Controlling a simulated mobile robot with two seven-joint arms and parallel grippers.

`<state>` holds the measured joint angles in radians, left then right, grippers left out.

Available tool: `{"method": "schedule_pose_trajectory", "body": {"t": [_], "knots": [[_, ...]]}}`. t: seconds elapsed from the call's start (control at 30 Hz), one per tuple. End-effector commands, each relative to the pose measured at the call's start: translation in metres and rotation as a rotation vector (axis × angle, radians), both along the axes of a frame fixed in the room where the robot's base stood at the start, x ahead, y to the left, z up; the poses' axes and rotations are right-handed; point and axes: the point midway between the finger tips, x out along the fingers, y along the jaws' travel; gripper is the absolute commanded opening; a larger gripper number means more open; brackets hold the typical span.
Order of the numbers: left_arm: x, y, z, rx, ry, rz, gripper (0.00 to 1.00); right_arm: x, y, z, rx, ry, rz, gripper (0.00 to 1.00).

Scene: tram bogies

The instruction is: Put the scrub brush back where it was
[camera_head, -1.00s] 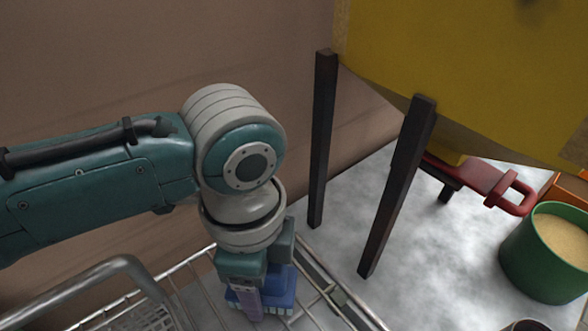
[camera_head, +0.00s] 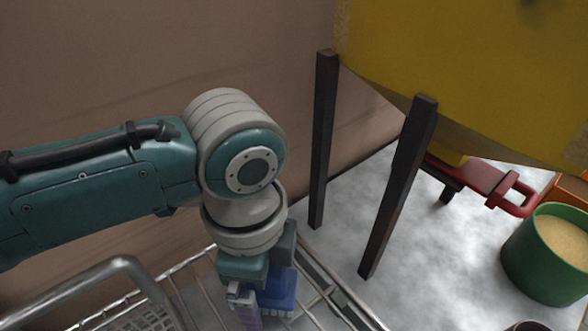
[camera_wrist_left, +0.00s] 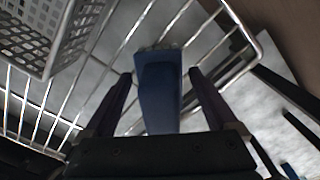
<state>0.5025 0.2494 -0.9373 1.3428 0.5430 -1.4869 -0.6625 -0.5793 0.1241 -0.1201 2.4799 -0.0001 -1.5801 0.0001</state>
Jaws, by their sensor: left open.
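The blue scrub brush (camera_head: 277,291) is in the wire rack (camera_head: 199,277) at the bottom of the head view, partly hidden by my left gripper (camera_head: 262,312). In the left wrist view the brush (camera_wrist_left: 158,95) lies between the two fingers of my left gripper (camera_wrist_left: 160,82), with a gap on each side. The left gripper is open around the brush and points down. Pale bristles show at the brush's lower edge in the head view. My right gripper is not in view.
A grey perforated basket (camera_head: 140,300) stands in the rack at left. Dark legs (camera_head: 392,190) hold a yellow panel (camera_head: 470,70) to the right. A red-handled tool (camera_head: 480,180) and a green tub (camera_head: 548,255) are farther right. A brown wall is behind.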

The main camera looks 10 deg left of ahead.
Motion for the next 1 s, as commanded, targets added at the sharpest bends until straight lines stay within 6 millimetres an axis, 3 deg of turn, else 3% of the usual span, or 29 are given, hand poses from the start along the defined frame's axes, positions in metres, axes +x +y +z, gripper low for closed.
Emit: {"method": "schedule_pose_trajectory", "body": {"t": [0.5,0.7,1.0], "knots": [[0.001,-0.001,0.103,-0.002,-0.002,0.000,0.92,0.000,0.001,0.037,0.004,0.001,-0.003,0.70],[0.001,0.000,0.120,-0.001,-0.001,0.001,0.92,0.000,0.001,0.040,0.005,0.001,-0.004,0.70],[0.000,0.000,0.121,0.000,0.000,0.001,0.92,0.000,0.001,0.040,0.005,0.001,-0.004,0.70]]}}
